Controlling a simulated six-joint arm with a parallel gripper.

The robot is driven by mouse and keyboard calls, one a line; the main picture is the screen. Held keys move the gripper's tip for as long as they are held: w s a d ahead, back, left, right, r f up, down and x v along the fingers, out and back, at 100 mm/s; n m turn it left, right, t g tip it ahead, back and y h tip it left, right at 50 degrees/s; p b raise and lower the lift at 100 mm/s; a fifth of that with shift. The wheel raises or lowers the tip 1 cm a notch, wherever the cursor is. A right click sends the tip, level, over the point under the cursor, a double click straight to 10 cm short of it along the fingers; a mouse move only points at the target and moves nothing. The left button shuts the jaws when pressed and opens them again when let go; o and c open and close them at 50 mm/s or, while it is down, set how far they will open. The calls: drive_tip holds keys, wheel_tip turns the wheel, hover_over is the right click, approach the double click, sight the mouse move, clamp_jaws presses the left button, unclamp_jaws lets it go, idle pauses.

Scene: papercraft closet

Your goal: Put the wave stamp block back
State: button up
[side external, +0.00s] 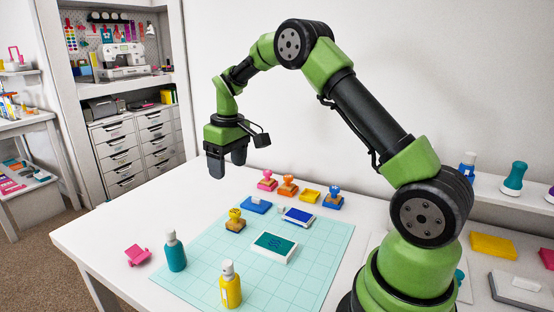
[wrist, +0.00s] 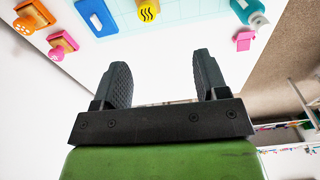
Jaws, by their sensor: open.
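The wave stamp block (side external: 235,221), with a yellow handle on a wooden base, stands upright on the pale teal grid mat (side external: 200,266). My gripper (side external: 228,162) is open and empty, high above the table's back left part, clear of the stamps. Its two dark fingers (wrist: 160,72) are apart with nothing between them. A pink stamp (side external: 267,181), an orange stamp (side external: 288,185), a low yellow piece (side external: 311,196) and a blue stamp (side external: 333,198) form a row behind the mat.
A teal bottle (side external: 175,251) and a yellow bottle (side external: 230,286) stand at the front. A pink piece (side external: 137,255) lies left. The left tabletop is mostly clear.

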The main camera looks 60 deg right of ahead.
drive_tip(key=s+a+r+m+t+y, duration=0.15)
drive_tip(key=s+a+r+t, duration=0.35)
drive_tip(key=s+a+r, duration=0.8)
drive_tip(key=s+a+m+t, duration=0.1)
drive_tip(key=s+m, duration=0.1)
drive_tip(key=s, duration=0.9)
drive_tip(key=shift+r, duration=0.35)
